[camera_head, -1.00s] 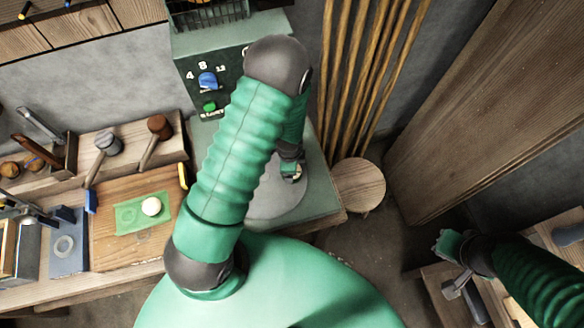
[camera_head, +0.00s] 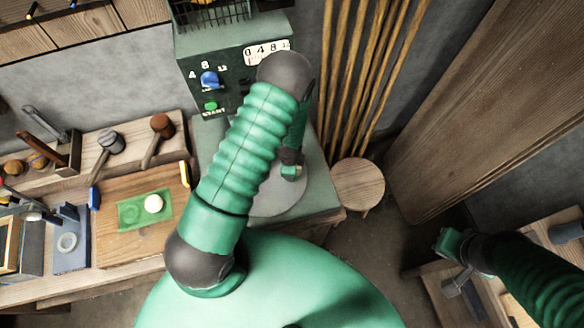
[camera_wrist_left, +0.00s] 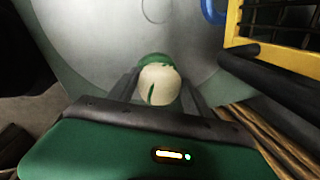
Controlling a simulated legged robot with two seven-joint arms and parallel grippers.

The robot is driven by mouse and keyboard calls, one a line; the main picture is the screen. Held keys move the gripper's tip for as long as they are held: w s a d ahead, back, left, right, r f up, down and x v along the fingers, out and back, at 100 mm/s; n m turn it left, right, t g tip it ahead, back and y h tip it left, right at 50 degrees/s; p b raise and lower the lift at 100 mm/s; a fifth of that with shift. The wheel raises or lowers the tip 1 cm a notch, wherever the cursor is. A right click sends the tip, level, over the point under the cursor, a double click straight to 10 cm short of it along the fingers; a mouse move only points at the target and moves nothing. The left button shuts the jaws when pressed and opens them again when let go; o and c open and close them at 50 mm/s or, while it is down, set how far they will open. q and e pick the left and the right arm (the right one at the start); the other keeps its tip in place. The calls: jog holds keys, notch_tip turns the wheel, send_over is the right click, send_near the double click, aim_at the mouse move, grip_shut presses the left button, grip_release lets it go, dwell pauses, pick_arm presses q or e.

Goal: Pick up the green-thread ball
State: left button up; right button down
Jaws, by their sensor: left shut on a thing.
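A pale cream ball with green thread on it (camera_wrist_left: 159,84) is between the fingers of my left gripper (camera_wrist_left: 158,92) in the left wrist view. The gripper is shut on it, above a round grey plate (camera_wrist_left: 95,30). In the head view my left gripper (camera_head: 292,172) is small and partly hidden by my arm, over the same plate (camera_head: 265,200). Another cream ball (camera_head: 153,203) lies on a green mat (camera_head: 130,215) on the wooden board at left. My right gripper (camera_head: 450,243) is at the lower right, too small to tell its jaws.
A green machine with a blue knob (camera_head: 209,79), a START button (camera_head: 211,106) and a number counter (camera_head: 267,52) stands behind the plate. A yellow-framed grille (camera_wrist_left: 290,55) is near my left gripper. A wooden stool (camera_head: 358,186) and upright poles (camera_head: 355,80) are to the right.

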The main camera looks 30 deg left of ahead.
pick_arm(q)
jog(key=shift+d, duration=0.1)
jog(key=c, duration=0.4)
jog(key=shift+c, duration=0.3)
